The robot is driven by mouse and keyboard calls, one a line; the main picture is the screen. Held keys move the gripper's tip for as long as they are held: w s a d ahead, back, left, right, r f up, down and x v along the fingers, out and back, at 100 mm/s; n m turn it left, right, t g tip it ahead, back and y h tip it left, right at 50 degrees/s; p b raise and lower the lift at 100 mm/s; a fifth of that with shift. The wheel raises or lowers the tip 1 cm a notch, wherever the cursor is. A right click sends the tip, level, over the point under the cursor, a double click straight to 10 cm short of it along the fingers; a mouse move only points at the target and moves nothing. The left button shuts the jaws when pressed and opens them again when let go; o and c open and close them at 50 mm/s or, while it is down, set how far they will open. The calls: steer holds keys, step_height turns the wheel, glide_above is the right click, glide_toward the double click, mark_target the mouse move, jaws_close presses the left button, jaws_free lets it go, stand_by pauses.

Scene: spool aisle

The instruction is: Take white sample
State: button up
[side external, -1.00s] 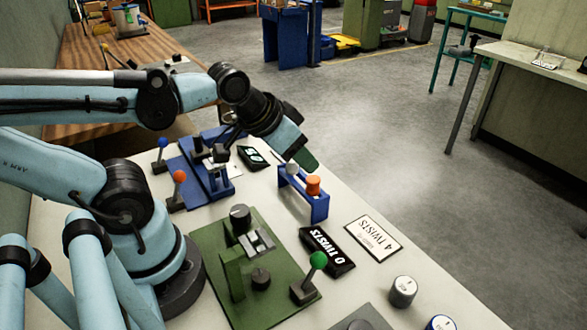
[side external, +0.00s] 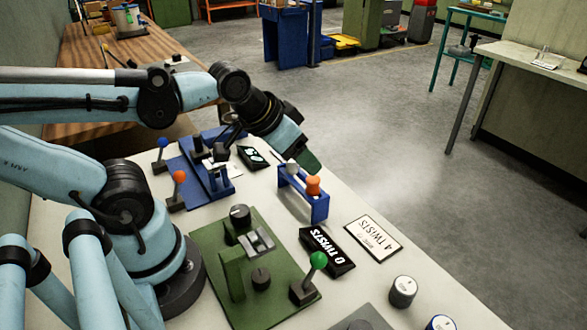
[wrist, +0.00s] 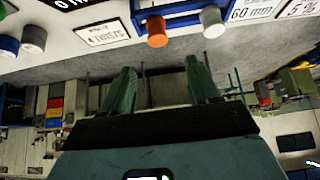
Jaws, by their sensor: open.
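The white sample (side external: 292,169) stands in a small blue rack (side external: 319,208) beside an orange sample (side external: 313,186). My gripper (side external: 306,162) is tilted down just above and behind the white sample in the side view and partly overlaps it. In the wrist view, which is upside down, my gripper (wrist: 159,72) has its green fingers apart with nothing between them. There the white sample (wrist: 212,22) and the orange sample (wrist: 157,31) lie beyond the fingertips at the top, in the rack (wrist: 180,9). I cannot tell the exact gap.
A black sign (side external: 327,250) and a white "4 TWISTS" card (side external: 373,239) lie near the rack. A green fixture (side external: 240,270) with a green-knobbed lever and a blue fixture (side external: 208,180) stand on the white table. Capped cylinders (side external: 403,291) stand at the front right.

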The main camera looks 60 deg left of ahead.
steer(key=w+a+r+n+g, duration=0.2)
steer(key=w+a+r+g, duration=0.1)
steer(key=a+r+g, duration=0.3)
steer(key=g, duration=0.1)
glide_toward(292, 173)
steer(key=shift+n, duration=0.3)
steer(key=shift+w+a+f, duration=0.15)
steer(key=shift+a+f, duration=0.05)
steer(key=shift+f, duration=0.95)
steer(key=shift+w+a+f, duration=0.1)
steer(key=shift+a+f, duration=0.1)
steer(key=shift+f, duration=1)
steer(key=shift+w+a+f, duration=0.15)
steer(key=shift+a+f, duration=0.05)
steer(key=shift+f, duration=0.95)
steer(key=c, duration=1.1)
steer(key=shift+r, duration=0.15)
